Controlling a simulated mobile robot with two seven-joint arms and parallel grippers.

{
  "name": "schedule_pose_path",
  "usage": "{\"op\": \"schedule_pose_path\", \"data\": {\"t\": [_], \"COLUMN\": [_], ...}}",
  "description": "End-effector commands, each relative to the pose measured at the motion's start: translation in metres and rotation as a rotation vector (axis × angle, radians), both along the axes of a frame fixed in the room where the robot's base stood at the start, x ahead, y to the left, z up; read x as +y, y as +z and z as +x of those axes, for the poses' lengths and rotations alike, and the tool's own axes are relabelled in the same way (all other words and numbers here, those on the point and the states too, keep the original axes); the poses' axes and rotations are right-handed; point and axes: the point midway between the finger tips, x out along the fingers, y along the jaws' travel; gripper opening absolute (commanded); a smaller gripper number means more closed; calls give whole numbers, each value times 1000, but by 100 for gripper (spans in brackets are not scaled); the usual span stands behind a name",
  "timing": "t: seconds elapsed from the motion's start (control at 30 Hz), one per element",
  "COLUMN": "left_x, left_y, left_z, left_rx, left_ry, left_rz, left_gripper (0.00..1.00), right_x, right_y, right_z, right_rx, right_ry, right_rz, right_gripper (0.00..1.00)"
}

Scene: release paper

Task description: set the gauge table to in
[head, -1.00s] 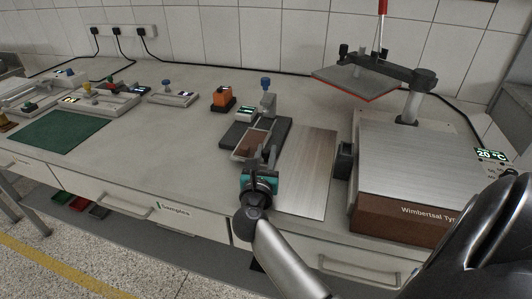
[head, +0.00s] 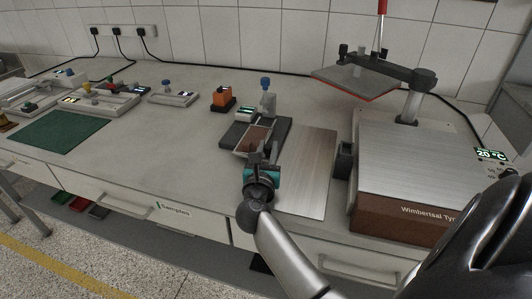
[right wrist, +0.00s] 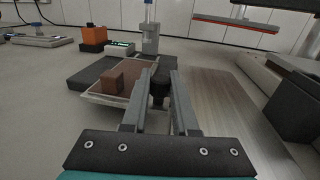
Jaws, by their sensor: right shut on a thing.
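The gauge stands on a dark base (head: 277,133) with a blue-topped post (head: 266,97). Its table, a brown plate (head: 256,137) with a pale metal rim, lies over the base and sticks out towards me at its front. In the right wrist view a small brown block (right wrist: 112,80) sits on the plate (right wrist: 137,77). My right gripper (head: 262,156) is at the plate's front edge. In the right wrist view its fingers (right wrist: 159,92) are shut on a dark knob (right wrist: 160,86) there. The knob's lower part is hidden. My left gripper is out of view.
A brushed metal plate (head: 312,170) lies right of the gauge, beside a large wooden-sided machine (head: 405,218) with a raised arm. A small display (head: 246,112) and an orange block (head: 222,97) stand behind left. The worktop left of the gauge is clear up to a green mat (head: 55,132).

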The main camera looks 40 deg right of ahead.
Motion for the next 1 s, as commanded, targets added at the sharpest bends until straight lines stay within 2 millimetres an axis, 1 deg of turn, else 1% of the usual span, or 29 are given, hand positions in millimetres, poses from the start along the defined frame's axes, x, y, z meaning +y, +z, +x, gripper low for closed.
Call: {"op": "schedule_pose_path", "data": {"t": [0.03,0.1,0.2,0.3,0.43,0.7,0.73,0.9,1.0], "left_x": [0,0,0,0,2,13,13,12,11], "left_y": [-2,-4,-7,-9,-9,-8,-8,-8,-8], "left_z": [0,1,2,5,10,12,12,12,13], "left_rx": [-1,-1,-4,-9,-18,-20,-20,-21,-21], "left_ry": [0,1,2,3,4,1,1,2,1], "left_rz": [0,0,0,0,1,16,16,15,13], "left_gripper": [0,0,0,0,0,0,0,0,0], "right_x": [-11,-25,-41,-53,-59,-61,-61,-60,-60], "right_y": [1,1,1,1,1,3,3,2,2], "right_z": [8,17,28,36,40,40,40,40,40], "right_rx": [-3,-3,-2,-1,-1,-3,-4,-3,-2], "right_ry": [-2,-2,-1,1,1,0,0,0,0], "right_rz": [-4,-4,-4,-3,-1,-2,-3,-2,-1], "right_gripper": [0,0,0,0,0,0,29,48,57]}}
